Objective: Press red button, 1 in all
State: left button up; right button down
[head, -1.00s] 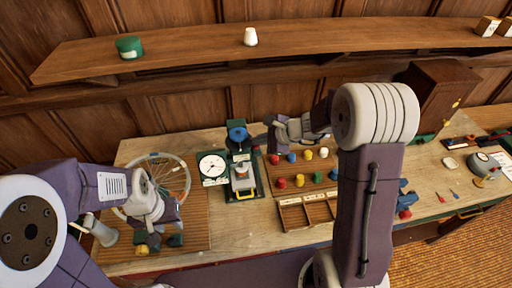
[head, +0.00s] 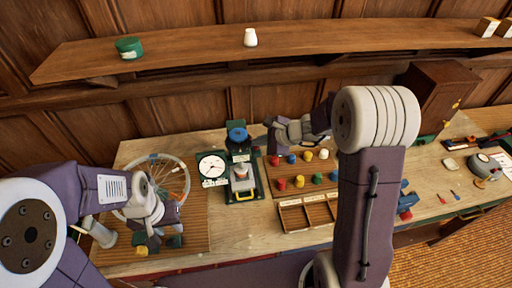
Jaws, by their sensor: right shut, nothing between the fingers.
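Red round button-like pieces stand on the wooden board: one in the back row (head: 275,160) and one in the front row (head: 281,183). A green press-like device (head: 244,196) with a blue knob (head: 237,134) stands left of the board, beside a white dial (head: 212,165). A small pale and reddish part shows in its middle, too small to make out. My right gripper (head: 268,134) is shut and empty, just right of the blue knob; I cannot tell whether they touch. My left gripper (head: 157,241) hangs over the ribbed mat (head: 196,225) at the left, its fingers unclear.
A spoked wheel (head: 170,172) lies behind my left gripper. Blue, yellow, white and green pieces stand by the red ones, with an open compartment tray (head: 307,217) in front. A brown cabinet (head: 436,92) stands at the back right. A shelf (head: 190,47) runs above.

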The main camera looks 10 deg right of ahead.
aim_at(258, 148)
jog(key=shift+s+f+b, duration=0.4)
jog(key=shift+f+b, duration=0.05)
jog(key=shift+f, duration=0.3)
dwell(0.3)
jog(key=shift+w+r+p, duration=0.2)
jog(key=shift+r+p, duration=0.25)
jog(key=shift+r, duration=0.05)
jog(key=shift+w+r, duration=0.1)
jog(key=shift+r, duration=0.1)
jog(key=shift+w+r+p, duration=0.15)
jog(key=shift+r+p, duration=0.4)
notch_tip(258, 148, up, 4)
jog(key=p, duration=0.3)
jog(key=shift+r, duration=0.15)
